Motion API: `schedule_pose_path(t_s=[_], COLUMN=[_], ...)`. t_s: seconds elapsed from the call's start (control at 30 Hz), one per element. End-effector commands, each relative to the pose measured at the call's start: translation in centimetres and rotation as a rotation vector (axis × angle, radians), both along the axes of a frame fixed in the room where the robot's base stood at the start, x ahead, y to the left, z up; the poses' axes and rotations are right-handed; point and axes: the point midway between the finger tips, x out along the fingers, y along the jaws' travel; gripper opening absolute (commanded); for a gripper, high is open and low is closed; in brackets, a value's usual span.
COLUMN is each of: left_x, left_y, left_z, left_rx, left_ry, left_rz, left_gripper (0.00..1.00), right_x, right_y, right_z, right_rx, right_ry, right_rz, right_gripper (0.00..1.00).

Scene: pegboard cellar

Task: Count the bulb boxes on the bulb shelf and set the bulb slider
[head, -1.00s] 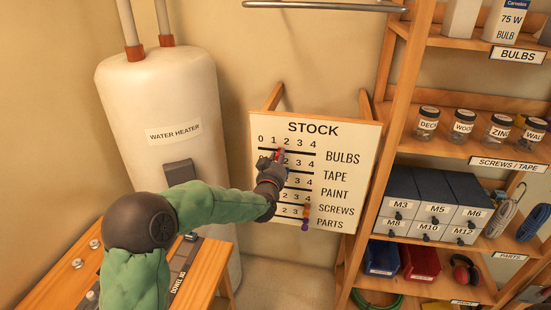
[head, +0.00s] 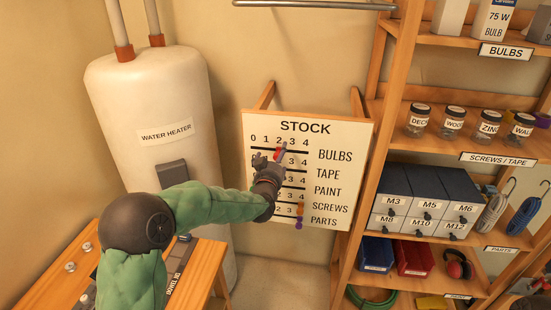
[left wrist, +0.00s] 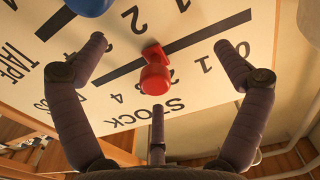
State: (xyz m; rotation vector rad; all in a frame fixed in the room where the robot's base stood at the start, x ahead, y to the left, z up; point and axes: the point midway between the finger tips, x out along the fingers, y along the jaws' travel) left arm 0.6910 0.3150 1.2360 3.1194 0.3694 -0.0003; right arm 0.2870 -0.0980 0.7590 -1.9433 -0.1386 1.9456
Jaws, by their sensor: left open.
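The STOCK board (head: 340,200) has rows of number scales. The red bulb slider (head: 279,153) is on the top line, under about the 2. It also shows in the left wrist view (left wrist: 155,76), where it covers part of the scale. My left gripper (head: 268,164) is open in front of the board; in the left wrist view its spread fingers (left wrist: 161,46) are on either side of the slider, apart from it. On the bulb shelf (head: 465,43), a plain pale box (head: 450,15), a 75 W box (head: 495,18) and part of a grey box (head: 540,25) show. Their tops are cut off.
A water heater (head: 150,105) stands left of the board, and a wooden bench (head: 60,280) is at lower left. The shelf rack at right holds jars (head: 453,122) and drawers (head: 425,200). A blue slider (left wrist: 88,5) is near the bulb slider.

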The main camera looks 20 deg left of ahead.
Motion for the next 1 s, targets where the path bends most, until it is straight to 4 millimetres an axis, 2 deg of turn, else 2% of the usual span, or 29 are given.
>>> schedule_pose_path(t_s=[0.43, 1.0], left_x=[-1.0, -4.7], left_y=[-0.3, -1.1], left_z=[0.0, 0.0], left_rx=[0.000, -0.001], left_ry=[0.000, -0.001], left_rz=[-0.001, 0.000], left_gripper=[0.98, 0.98], right_x=[0.0, 0.0], right_y=[0.0, 0.0], right_z=[-0.7, -1.4], right_rx=[0.000, 0.000], right_ry=[0.000, 0.000], right_rz=[0.000, 0.000], right_gripper=[1.00, 1.00])
